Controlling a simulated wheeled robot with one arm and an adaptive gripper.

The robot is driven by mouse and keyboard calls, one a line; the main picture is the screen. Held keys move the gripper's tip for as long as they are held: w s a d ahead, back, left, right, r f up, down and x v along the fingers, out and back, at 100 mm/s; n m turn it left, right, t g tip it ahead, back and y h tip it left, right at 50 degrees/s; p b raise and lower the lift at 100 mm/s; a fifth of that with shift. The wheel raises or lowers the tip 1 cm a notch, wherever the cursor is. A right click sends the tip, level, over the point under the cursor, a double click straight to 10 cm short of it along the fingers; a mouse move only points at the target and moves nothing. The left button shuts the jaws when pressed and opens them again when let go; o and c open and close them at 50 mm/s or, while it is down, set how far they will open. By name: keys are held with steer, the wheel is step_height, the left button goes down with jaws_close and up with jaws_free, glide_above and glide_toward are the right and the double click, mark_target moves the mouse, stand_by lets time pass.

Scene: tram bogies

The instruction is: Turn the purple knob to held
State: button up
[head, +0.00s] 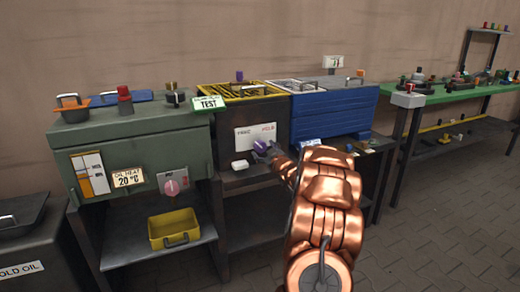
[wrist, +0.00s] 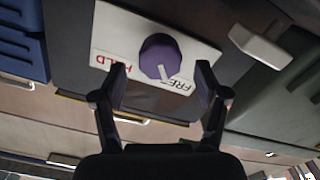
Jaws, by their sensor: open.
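The purple knob (wrist: 159,57) sits on a white label plate (wrist: 206,50) with "FREE" in dark print and "HELD" in red. In the wrist view its white pointer line points down towards "FREE". The plate (head: 254,134) is on the dark front panel of the middle bench in the head view. My gripper (wrist: 160,70) is open, with one dark finger on each side of the knob. A gap shows between each fingertip and the knob. In the head view my gripper (head: 268,151) and arm partly cover the knob area.
A green cabinet (head: 145,145) with a pink knob (head: 171,187) stands left, above a yellow bin (head: 174,229). A blue ribbed box (head: 330,113) is right of the panel. In the wrist view a pale block (wrist: 260,45) juts out beside the plate. Paved floor is open in front.

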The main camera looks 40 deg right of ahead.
mark_target(262, 147)
steer(key=shift+b+x, duration=0.3)
steer(key=shift+x, duration=1.75)
steer(key=c, duration=1.2)
steer(key=shift+o, duration=0.2)
